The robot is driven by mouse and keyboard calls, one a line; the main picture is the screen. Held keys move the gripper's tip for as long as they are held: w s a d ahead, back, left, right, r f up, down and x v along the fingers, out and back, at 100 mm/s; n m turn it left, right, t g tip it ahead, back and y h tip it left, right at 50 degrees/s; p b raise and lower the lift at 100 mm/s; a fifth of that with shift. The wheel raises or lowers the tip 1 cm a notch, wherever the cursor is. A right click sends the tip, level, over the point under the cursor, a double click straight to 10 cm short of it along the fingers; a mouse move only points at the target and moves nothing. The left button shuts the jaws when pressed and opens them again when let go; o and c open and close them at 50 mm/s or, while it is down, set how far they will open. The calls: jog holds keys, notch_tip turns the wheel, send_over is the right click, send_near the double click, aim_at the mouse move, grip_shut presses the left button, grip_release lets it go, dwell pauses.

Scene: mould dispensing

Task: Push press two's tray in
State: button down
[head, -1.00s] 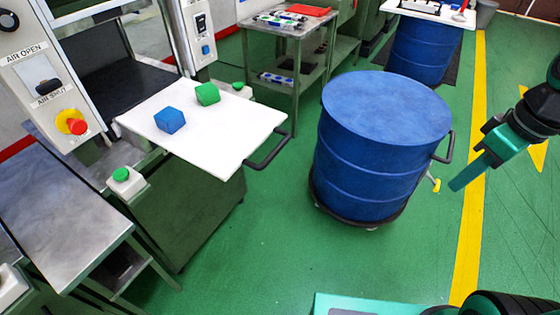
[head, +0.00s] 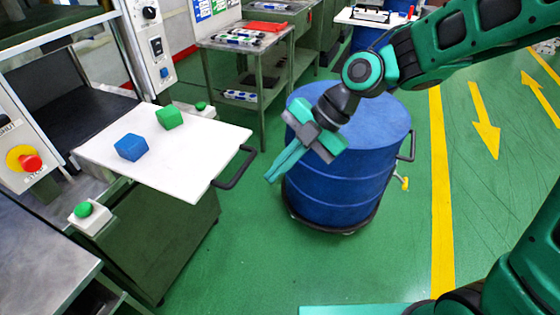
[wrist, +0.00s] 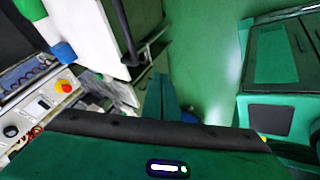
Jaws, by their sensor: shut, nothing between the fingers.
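The white tray (head: 190,176) sticks out of the press at the left of the head view. A blue block (head: 131,147) and a green block (head: 170,117) lie on it. Its dark handle (head: 236,168) is on the edge facing away from the press. My gripper (head: 272,178) is shut and empty, a little to the right of the handle and apart from it. In the wrist view, the tray (wrist: 98,45) and its handle (wrist: 128,35) show at upper left, and my gripper's fingers (wrist: 160,100) are in the middle.
A blue drum (head: 345,185) on a wheeled base stands just behind and right of my gripper. Two green buttons (head: 84,210) (head: 201,106) flank the tray. A red stop button (head: 30,162) is on the press panel. Green floor in front is clear.

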jog(key=w+a+f, duration=0.1)
jog(key=a+f, duration=0.3)
jog(key=a, duration=0.3)
jog(key=shift+a+f, duration=0.15)
jog(key=shift+f, duration=0.25)
